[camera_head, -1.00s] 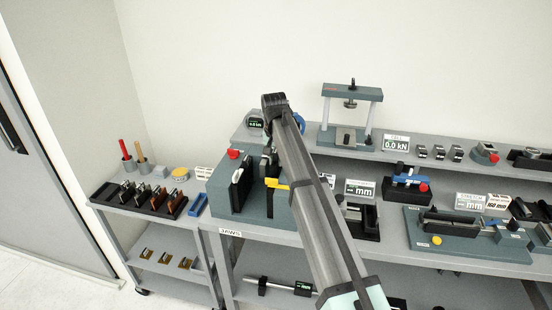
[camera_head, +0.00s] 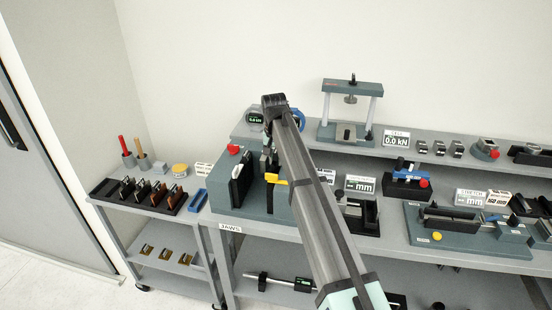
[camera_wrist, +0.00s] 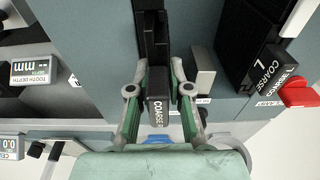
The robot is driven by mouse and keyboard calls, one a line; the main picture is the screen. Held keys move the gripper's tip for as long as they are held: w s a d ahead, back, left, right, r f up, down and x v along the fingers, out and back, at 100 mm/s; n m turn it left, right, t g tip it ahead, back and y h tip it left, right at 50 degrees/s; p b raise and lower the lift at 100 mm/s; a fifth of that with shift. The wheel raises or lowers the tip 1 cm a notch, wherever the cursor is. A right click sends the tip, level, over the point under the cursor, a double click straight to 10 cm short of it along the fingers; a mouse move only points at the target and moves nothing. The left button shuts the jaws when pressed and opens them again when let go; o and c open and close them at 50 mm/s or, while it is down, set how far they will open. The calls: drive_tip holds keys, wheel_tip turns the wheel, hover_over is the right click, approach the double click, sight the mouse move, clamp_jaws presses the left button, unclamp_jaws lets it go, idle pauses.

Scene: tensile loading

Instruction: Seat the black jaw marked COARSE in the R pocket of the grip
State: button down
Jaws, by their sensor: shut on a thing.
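My gripper (camera_wrist: 157,103) is shut on the black jaw marked COARSE R (camera_wrist: 158,113), its fingers on either side of it. The jaw's lettered end faces the wrist camera. Its far end meets a dark upright slot (camera_wrist: 151,35) on the grip; I cannot tell how deep it sits. The grip is a blue-grey block (camera_head: 225,199) on the bench in the head view. Another black jaw marked COARSE L (camera_wrist: 262,68) stands in its other pocket and also shows in the head view (camera_head: 241,178). My arm hides most of the gripper in the head view.
A metal block (camera_wrist: 203,72) stands close beside my right finger. A red knob (camera_wrist: 298,93) and a yellow lever (camera_head: 277,180) are nearby. A jaw rack (camera_head: 107,188) is on the left cart, and a small press frame (camera_head: 350,110) is behind.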

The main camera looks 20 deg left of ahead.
drive_tip(key=c, duration=1)
unclamp_jaws()
drive_tip(key=shift+f, duration=0.1)
drive_tip(key=shift+s, duration=0.1)
drive_tip(key=r, duration=0.4)
drive_tip(key=s+r, duration=0.1)
drive_tip(key=r, duration=0.7)
drive_tip(key=shift+s+d, duration=0.1)
drive_tip(key=shift+s, duration=0.1)
